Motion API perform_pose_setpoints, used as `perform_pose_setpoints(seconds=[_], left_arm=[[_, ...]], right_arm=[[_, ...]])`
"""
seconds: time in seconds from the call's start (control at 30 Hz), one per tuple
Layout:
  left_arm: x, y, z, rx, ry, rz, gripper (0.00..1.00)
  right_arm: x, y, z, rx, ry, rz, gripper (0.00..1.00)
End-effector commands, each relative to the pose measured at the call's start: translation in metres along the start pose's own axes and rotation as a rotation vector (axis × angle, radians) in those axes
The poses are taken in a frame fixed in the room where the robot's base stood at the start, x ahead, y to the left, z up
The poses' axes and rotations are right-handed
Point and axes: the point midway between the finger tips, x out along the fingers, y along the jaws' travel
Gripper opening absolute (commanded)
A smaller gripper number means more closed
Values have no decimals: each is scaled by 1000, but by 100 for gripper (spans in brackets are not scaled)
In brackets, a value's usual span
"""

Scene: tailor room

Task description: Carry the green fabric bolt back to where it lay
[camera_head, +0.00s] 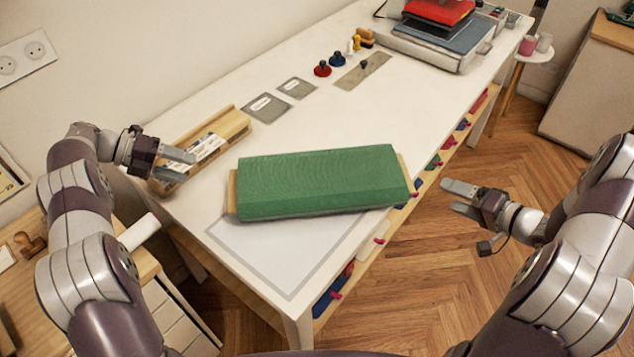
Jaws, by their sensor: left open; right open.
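The green fabric bolt (318,183) lies on the white table (300,120), with pale wooden ends showing at its left and right. It partly covers a grey-outlined rectangle (285,250) on the tabletop near the front corner. My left gripper (192,164) is open at the left, over or beside a wooden tray (225,128), apart from the bolt. My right gripper (449,198) is open and empty, to the right of the bolt and off the table's edge, over the floor in the picture. Neither gripper touches the bolt.
Two grey plates (297,87), red (322,69) and blue (337,59) knobbed items and a grey strip (363,70) lie further back. A machine with a red top (440,12) stands at the far end. Coloured drawers line the table's right side.

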Motion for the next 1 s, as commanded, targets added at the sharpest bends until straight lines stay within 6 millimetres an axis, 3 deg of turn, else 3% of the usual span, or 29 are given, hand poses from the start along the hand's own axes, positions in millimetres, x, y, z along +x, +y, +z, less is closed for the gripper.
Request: perform_pose_setpoints(seconds=[0.37,1.0], left_arm=[[5,0,-1,2,9,3,64],[115,0,-2,2,8,3,64]], right_arm=[[6,-1,1,1,-4,-5,86],[115,-1,0,0,-3,-3,86]])
